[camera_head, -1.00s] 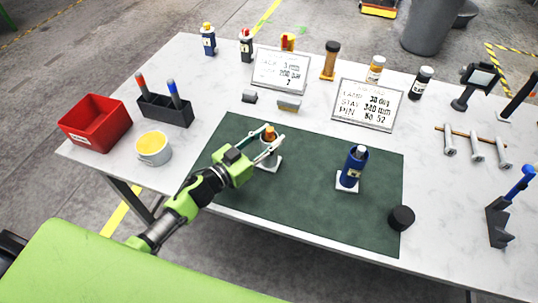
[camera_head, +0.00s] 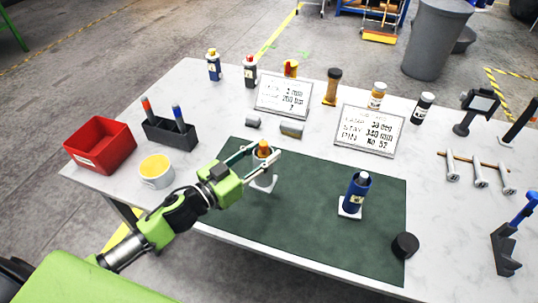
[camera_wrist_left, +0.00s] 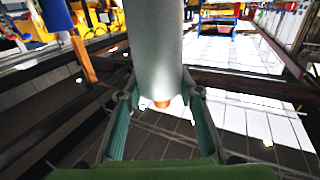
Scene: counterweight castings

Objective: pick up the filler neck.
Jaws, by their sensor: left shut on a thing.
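The filler neck appears to be the grey upright piece with an orange top (camera_head: 263,148) and a pale square foot, at the left part of the green mat (camera_head: 320,235). My left gripper (camera_head: 258,160) is shut on its upper body from the left side. In the left wrist view the grey cylinder (camera_wrist_left: 156,60) stands between the two fingers (camera_wrist_left: 155,105), with an orange end showing below it. The foot seems slightly off the mat, but the gap is hard to tell. My right gripper is not in view.
A yellow-topped tub (camera_head: 156,170), a red bin (camera_head: 99,145) and a dark pen holder (camera_head: 170,135) stand at left. Two signs (camera_head: 284,97) stand behind.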

